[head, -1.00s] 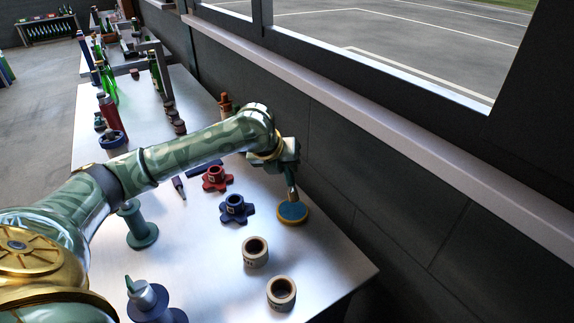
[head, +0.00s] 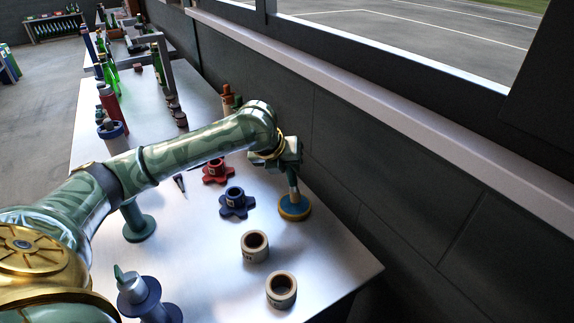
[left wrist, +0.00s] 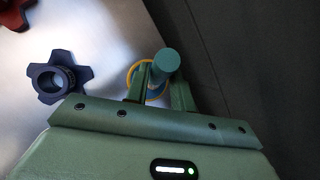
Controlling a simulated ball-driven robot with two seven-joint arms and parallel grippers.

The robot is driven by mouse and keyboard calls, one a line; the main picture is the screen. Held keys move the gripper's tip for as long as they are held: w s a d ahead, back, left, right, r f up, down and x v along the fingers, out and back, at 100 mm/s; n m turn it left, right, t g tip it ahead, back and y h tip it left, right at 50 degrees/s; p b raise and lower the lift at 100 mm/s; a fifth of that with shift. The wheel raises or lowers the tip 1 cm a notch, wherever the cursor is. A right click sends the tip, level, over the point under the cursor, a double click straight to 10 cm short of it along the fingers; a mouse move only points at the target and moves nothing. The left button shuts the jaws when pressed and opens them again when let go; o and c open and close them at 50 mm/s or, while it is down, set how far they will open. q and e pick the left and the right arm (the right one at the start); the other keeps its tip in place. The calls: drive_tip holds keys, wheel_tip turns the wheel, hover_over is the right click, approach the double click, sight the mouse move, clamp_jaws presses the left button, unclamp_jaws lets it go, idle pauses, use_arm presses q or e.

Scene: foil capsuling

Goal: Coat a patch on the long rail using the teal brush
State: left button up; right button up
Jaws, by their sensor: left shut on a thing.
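My left gripper (head: 279,160) is shut on the teal brush (head: 293,186), which it holds nearly upright, bristle end down. The brush's lower end is at a round dish with a yellow rim (head: 297,217) near the wall-side table edge; whether it touches the contents I cannot tell. In the left wrist view the brush's round teal end (left wrist: 166,61) stands between the fingers (left wrist: 159,87), and the dish's yellow-and-blue edge (left wrist: 131,74) shows behind it. I cannot surely pick out the long rail. My right gripper is not in view.
A blue knob (head: 237,203) and a red knob (head: 216,171) lie left of the dish. Two pale rings (head: 254,246) stand in front. A teal spool (head: 139,228) and a blue-grey stand (head: 146,300) are at left. The wall is close on the right.

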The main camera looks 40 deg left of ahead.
sight(288, 173)
use_arm(q)
drive_tip(key=shift+f, duration=0.4)
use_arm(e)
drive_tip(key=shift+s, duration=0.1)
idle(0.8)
